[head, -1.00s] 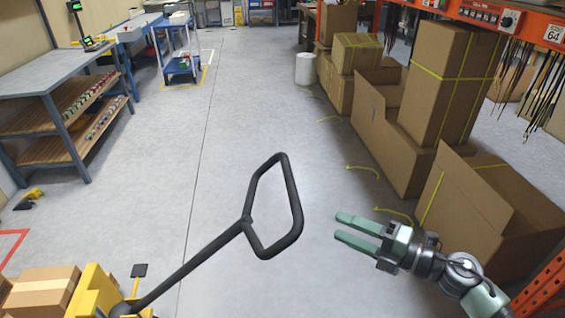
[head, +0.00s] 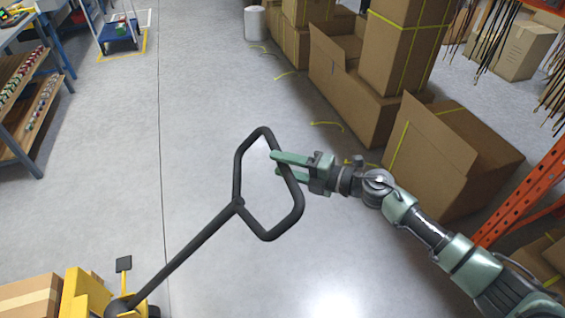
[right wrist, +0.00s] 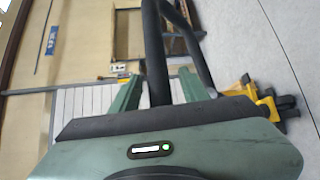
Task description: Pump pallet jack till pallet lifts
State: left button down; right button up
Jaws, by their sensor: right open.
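The pallet jack's black loop handle (head: 297,192) stands up at a slant in the middle of the head view. Its shaft (head: 188,255) runs down left to the yellow jack body (head: 82,295). My right gripper (head: 275,163) is at the right bar of the loop, fingers open, with the bar crossing between or in front of them. In the right wrist view the black handle bar (right wrist: 154,55) passes between the two green fingers (right wrist: 155,90). I cannot tell whether they touch it. My left gripper is not in view.
Cardboard boxes (head: 355,95) line the right side, with an orange rack post (head: 520,195) beside my right arm. A shelved bench (head: 28,100) and a blue cart (head: 118,30) stand at the left. The grey floor around the handle is clear.

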grip_shut()
jog(key=shift+f, duration=0.1)
dwell(1.4)
